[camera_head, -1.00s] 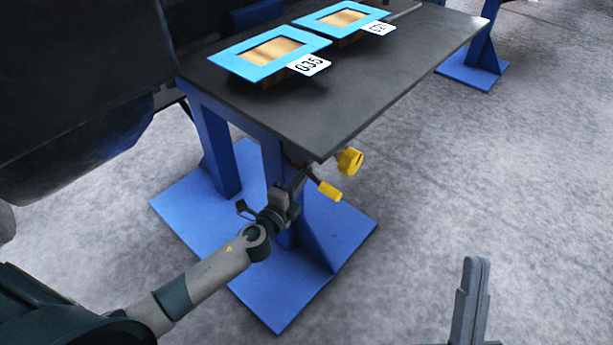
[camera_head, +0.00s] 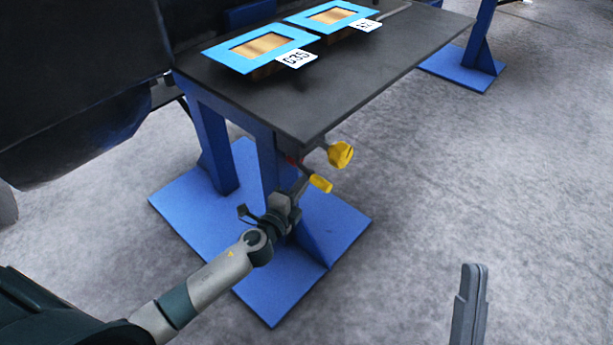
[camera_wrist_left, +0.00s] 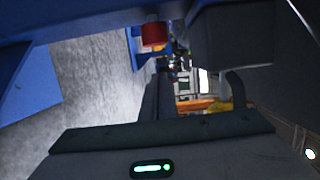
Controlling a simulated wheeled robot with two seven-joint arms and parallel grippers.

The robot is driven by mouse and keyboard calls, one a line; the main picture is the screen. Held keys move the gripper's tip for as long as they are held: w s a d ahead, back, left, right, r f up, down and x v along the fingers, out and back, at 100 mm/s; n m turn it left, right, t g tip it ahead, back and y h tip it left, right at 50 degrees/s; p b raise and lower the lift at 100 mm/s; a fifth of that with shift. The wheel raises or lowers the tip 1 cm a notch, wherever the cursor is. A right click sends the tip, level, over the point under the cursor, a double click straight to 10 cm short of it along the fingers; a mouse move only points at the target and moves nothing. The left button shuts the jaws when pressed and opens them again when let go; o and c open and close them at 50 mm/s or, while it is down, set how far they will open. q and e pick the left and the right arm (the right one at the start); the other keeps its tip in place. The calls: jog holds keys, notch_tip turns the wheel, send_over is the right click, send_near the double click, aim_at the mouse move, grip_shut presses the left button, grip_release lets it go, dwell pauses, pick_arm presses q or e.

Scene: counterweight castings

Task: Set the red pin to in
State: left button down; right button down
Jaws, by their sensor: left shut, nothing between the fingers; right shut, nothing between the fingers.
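The red pin (camera_wrist_left: 154,35) shows in the left wrist view as a short red cylinder against blue steel, above and slightly left of the fingertips. In the head view only a small red bit (camera_head: 291,159) shows under the table's near corner, mostly hidden. My left gripper (camera_head: 302,183) is shut and empty beside the table leg, just below that red bit. Its fingers (camera_wrist_left: 162,78) point towards the pin's area in the wrist view and appear apart from it. My right gripper (camera_head: 476,268) is shut and empty over the floor at lower right.
A yellow knob (camera_head: 341,154) and a yellow-handled lever (camera_head: 320,183) stick out under the corner, close to my left gripper. The dark tabletop (camera_head: 350,85) carries two blue-framed castings (camera_head: 262,47) with number tags. Blue legs and a base plate (camera_head: 270,300) stand below. Floor at right is clear.

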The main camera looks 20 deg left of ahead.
pick_arm(q)
jog(key=s, duration=0.8)
jog(key=shift+s+a, duration=0.3)
jog(key=shift+a, duration=0.15)
